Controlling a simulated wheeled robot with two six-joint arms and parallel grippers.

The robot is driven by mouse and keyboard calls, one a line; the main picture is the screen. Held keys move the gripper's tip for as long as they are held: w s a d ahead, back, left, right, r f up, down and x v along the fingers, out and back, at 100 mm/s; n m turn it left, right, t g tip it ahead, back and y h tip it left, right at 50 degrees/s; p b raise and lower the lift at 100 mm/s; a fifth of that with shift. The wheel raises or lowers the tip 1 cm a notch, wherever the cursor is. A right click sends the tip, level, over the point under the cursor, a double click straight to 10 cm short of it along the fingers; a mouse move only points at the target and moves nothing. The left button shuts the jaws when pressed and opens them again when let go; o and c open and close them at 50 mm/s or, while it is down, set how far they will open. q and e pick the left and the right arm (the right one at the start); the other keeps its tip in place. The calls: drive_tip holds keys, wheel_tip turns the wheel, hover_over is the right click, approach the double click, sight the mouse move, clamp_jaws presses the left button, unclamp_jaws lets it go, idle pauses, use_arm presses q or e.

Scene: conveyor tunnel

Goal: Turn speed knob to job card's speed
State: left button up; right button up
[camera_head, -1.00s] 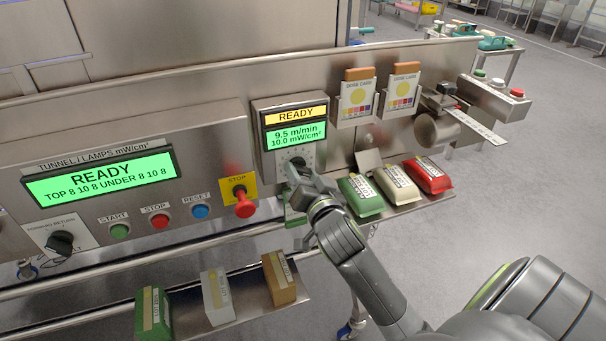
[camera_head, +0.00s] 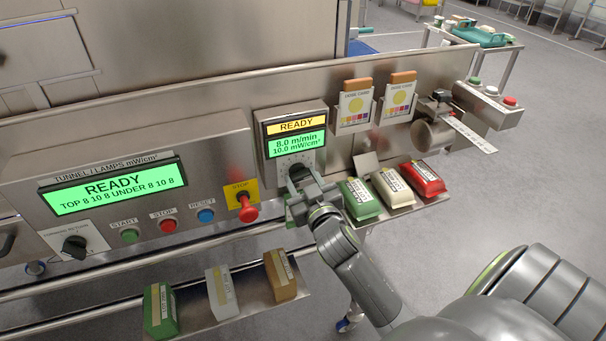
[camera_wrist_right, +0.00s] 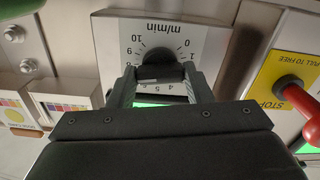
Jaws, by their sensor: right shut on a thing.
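The black speed knob (camera_wrist_right: 160,67) sits on a plate marked m/min with a number dial (camera_wrist_right: 150,42), seen upside down in the right wrist view. My right gripper (camera_wrist_right: 162,78) is shut on the knob, one finger on each side. In the head view my right gripper (camera_head: 303,186) covers most of the knob below the speed display (camera_head: 297,142). The display reads 8.0 m/min and 10.0 mW/cm², with READY above it. No job card's speed is readable. My left gripper is not in view.
A red stop button (camera_head: 247,208) on a yellow plate stands left of the knob. Green, cream and red packs (camera_head: 423,178) lie on a shelf to the right. Two dose cards (camera_head: 354,106) hang above. The tunnel display (camera_head: 113,185) reads READY, TOP 8 10 8 UNDER 8 10 8.

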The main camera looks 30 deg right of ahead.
drive_tip(key=n+p, duration=0.1)
drive_tip(key=n, duration=0.1)
drive_tip(key=n+p, duration=0.1)
drive_tip(key=n, duration=0.2)
drive_tip(key=shift+r+n+p, duration=0.2)
drive_tip(key=shift+n+p, duration=0.1)
drive_tip(key=shift+p, duration=0.05)
drive_tip(key=shift+f+n+p, duration=0.15)
drive_tip(key=shift+n+p, duration=0.75)
drive_tip(key=shift+n, duration=1.4)
drive_tip(key=o, duration=1)
drive_tip(key=v, duration=1.7)
drive_tip(key=shift+s+a, duration=0.15)
drive_tip(key=shift+a, duration=0.05)
